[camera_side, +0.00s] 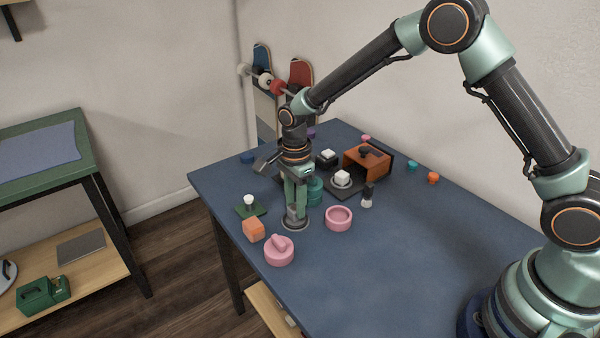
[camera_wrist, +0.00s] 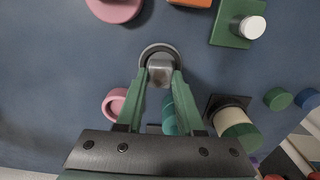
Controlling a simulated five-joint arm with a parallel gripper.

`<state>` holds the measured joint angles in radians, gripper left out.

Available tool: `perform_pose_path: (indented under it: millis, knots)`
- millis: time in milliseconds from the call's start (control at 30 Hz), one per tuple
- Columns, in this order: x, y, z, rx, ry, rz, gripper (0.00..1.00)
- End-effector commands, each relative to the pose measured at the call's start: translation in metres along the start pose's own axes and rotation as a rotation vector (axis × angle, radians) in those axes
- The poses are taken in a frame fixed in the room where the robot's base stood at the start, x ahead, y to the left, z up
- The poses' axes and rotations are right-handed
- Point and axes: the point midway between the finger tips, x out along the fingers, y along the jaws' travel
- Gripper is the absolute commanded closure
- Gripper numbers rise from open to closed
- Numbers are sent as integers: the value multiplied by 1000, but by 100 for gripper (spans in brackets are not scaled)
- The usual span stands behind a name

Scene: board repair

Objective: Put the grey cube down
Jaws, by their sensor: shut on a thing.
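The grey cube (camera_wrist: 159,69) is between my fingertips in the wrist view. It is over or inside a round grey dish (camera_wrist: 146,55), whose pale rim shows around it. In the side view my gripper (camera_side: 296,207) points down at the same dish (camera_side: 302,226) on the blue table. My gripper (camera_wrist: 160,80) is shut on the cube. I cannot tell whether the cube's underside touches the dish.
Close by are a pink bowl (camera_side: 339,221), an orange cube (camera_side: 253,230), a lidded pink pot (camera_side: 279,255), a white-knobbed green plate (camera_side: 248,209) and a teal stack (camera_side: 315,191). An orange box (camera_side: 367,163) stands behind. The table (camera_side: 400,265) is clear at front right.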

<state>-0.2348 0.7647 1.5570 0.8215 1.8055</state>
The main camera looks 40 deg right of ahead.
Motion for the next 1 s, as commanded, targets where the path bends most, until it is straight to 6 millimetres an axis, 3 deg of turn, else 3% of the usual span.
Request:
perform_pose_path:
  millis: [100, 500, 533, 600, 1000]
  knots:
    - [9, 0, 0, 0, 0, 0, 100]
    - [12, 0, 0, 0, 0, -1, 100]
    - [12, -1, 0, 0, -1, -2, 52]
    - [12, -1, 0, 0, -1, -2, 34]
    - [6, -1, 0, 0, -1, -3, 34]
